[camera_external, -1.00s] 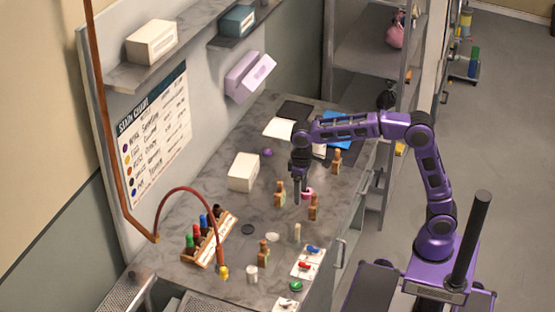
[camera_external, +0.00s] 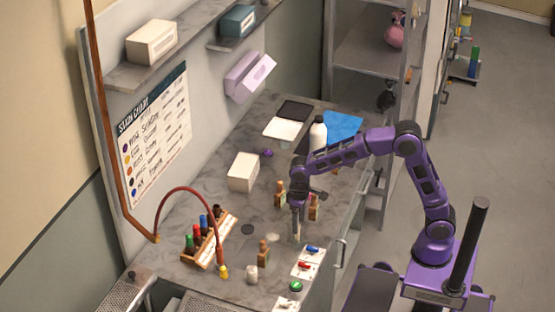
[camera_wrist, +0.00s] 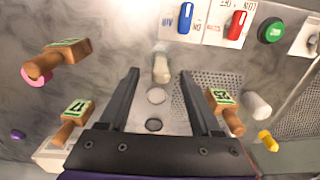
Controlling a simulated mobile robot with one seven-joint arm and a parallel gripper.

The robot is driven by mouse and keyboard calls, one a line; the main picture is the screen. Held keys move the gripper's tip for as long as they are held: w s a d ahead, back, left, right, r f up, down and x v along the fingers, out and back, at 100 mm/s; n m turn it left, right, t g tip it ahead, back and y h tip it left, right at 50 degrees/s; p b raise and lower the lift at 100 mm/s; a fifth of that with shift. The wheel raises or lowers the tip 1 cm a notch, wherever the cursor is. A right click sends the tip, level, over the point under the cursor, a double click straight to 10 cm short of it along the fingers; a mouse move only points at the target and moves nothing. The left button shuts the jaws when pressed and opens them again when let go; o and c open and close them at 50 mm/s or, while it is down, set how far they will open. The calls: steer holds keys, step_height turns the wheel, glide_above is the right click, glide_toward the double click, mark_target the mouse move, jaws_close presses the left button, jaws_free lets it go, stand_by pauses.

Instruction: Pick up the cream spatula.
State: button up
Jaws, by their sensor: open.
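The cream spatula (camera_wrist: 161,68) is a small, pale, upright-looking piece on the grey marbled counter (camera_external: 215,272). In the wrist view it shows between the tips of my open gripper (camera_wrist: 160,75), with space on both sides. In the external view my gripper (camera_external: 296,228) points down over the counter right at the spatula, which is mostly hidden there by the fingers. Nothing is held. I cannot tell whether the fingertips are down at the spatula's height.
Blue (camera_wrist: 186,18) and red (camera_wrist: 236,26) switches sit on white cards beyond the spatula, with a green button (camera_wrist: 271,31). A white jar (camera_wrist: 257,105) stands right. Flat discs (camera_wrist: 155,96) lie between the fingers.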

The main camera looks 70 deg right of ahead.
step_height(320, 180, down, 4)
steer(key=shift+w+r, duration=0.1)
steer(key=shift+w, duration=0.05)
jaws_close()
